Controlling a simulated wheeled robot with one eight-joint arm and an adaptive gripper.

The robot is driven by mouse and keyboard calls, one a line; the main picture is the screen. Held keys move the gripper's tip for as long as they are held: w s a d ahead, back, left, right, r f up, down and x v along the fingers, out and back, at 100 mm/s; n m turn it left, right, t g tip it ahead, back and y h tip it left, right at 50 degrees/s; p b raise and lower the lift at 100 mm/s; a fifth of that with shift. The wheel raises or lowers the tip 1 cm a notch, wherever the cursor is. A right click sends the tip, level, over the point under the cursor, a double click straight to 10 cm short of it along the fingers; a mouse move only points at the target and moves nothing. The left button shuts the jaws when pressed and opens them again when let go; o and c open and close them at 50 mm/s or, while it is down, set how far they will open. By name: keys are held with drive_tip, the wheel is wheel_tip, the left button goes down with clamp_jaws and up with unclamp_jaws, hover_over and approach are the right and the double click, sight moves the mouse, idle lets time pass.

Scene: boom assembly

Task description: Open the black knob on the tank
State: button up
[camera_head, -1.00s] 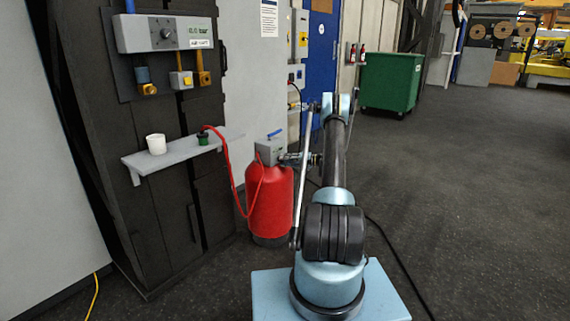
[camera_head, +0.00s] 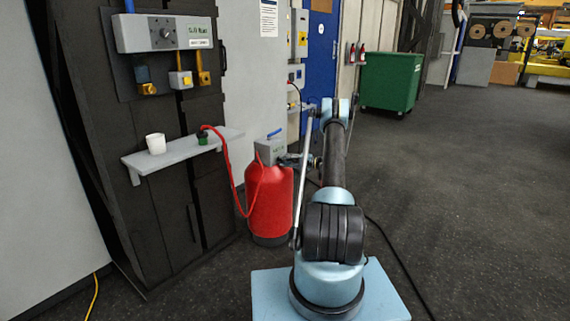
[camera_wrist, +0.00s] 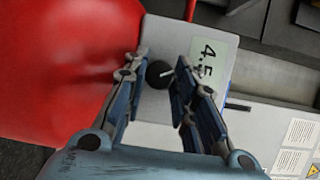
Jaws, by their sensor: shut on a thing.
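The red tank (camera_head: 270,205) stands on the floor against the wall, with a grey box (camera_head: 270,150) on its top. In the wrist view the grey box (camera_wrist: 158,45) carries a label reading about 4.5 and the round black knob (camera_wrist: 158,74) with a light pointer mark. My gripper (camera_wrist: 160,78) is at the knob, its blue fingers on either side of it, shut on it. In the head view my gripper (camera_head: 285,160) reaches the right side of the grey box; its fingertips are too small there to make out.
A red hose (camera_head: 228,170) runs from the tank to a green fitting on the grey shelf (camera_head: 180,153), beside a white cup (camera_head: 155,143). A panel with a dial (camera_head: 165,33) hangs above. Open floor lies to the right, before a green bin (camera_head: 390,80).

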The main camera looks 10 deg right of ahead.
drive_tip(key=o, duration=0.9)
drive_tip(key=shift+d+f, duration=0.1)
drive_tip(key=shift+f, duration=0.05)
drive_tip(key=shift+o, duration=0.7)
drive_tip(key=v, duration=0.8)
